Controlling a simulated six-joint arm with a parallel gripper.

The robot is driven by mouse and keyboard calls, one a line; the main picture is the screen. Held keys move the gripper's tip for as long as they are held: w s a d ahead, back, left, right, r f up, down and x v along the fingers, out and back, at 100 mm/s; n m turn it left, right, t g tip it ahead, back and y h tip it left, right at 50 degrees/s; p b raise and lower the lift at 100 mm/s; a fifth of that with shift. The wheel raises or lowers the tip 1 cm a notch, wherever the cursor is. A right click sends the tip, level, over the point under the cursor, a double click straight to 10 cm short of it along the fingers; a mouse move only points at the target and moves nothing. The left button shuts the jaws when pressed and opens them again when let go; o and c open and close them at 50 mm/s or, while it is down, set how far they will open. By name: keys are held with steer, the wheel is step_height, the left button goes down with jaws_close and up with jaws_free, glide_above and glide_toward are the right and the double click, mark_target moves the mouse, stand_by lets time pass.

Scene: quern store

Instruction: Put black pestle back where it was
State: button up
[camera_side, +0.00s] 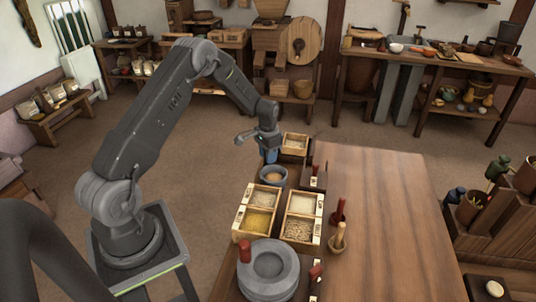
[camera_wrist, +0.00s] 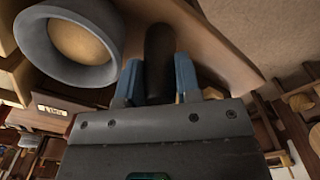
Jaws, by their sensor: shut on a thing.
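In the wrist view, the black pestle (camera_wrist: 159,58) stands between the two blue fingers of my gripper (camera_wrist: 158,82). My gripper is shut on it. The grey bowl (camera_wrist: 48,58), with tan contents, is just left of the pestle, which is outside the bowl. In the side view, my gripper (camera_side: 269,156) points down beside the far side of the grey bowl (camera_side: 273,181), near the table's far left edge. The pestle is too small or hidden to make out there. I cannot tell whether its lower end touches the table.
Wooden trays of grain (camera_side: 257,224) stand nearer than the bowl, and another tray (camera_side: 294,143) stands behind my gripper. A red pestle (camera_side: 338,212), a pale wooden pestle (camera_side: 338,241) and a round grey quern (camera_side: 268,272) are nearby. The table's right side (camera_side: 390,220) is clear.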

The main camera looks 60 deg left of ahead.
steer(key=o, duration=0.6)
